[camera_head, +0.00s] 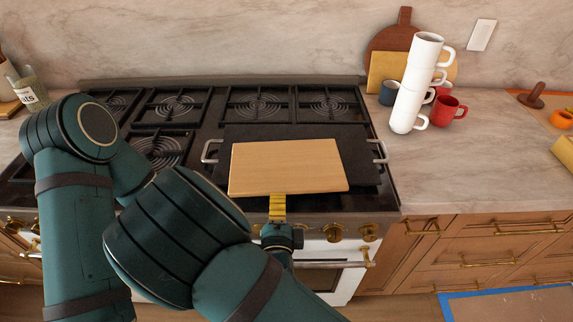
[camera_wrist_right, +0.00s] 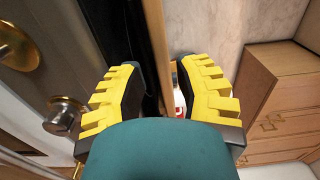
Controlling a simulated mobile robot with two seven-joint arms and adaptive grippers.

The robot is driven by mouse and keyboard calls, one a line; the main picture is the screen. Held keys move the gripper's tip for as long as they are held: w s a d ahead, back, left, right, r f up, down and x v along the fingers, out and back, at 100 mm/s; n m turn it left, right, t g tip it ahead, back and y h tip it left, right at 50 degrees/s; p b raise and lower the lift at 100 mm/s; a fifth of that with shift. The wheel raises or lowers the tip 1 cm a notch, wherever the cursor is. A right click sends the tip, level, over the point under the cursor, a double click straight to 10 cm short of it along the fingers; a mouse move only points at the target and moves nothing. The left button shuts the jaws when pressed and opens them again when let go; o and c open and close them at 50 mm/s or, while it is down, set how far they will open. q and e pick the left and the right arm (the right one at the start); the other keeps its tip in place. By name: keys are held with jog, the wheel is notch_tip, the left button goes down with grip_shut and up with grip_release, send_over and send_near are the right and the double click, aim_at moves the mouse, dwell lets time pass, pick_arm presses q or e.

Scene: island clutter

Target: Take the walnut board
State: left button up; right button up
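A dark brown round board with a handle (camera_head: 405,17), the walnut-coloured one, leans on the back wall behind the mugs, partly hidden by a paler board (camera_head: 386,68). Another pale wooden board (camera_head: 287,166) lies over the dark griddle on the stove. My right gripper (camera_head: 278,200) is at this board's front edge. In the right wrist view its yellow fingers (camera_wrist_right: 158,72) are apart, with a board seen edge-on (camera_wrist_right: 157,40) between them and gaps showing on both sides. My left arm is at the left; its gripper does not show.
A leaning stack of white mugs (camera_head: 410,98) stands on the right counter, beside a red mug (camera_head: 446,110) and a dark mug (camera_head: 389,92). The griddle's metal handles (camera_head: 210,151) stick out at its sides. The right counter's front is clear.

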aim_at(277, 181)
jog(key=shift+w+a, duration=0.15)
jog(key=shift+w, duration=1.65)
jog(key=shift+w+a, duration=0.15)
jog(key=shift+w, duration=1.6)
jog(key=shift+r, duration=0.1)
grip_shut()
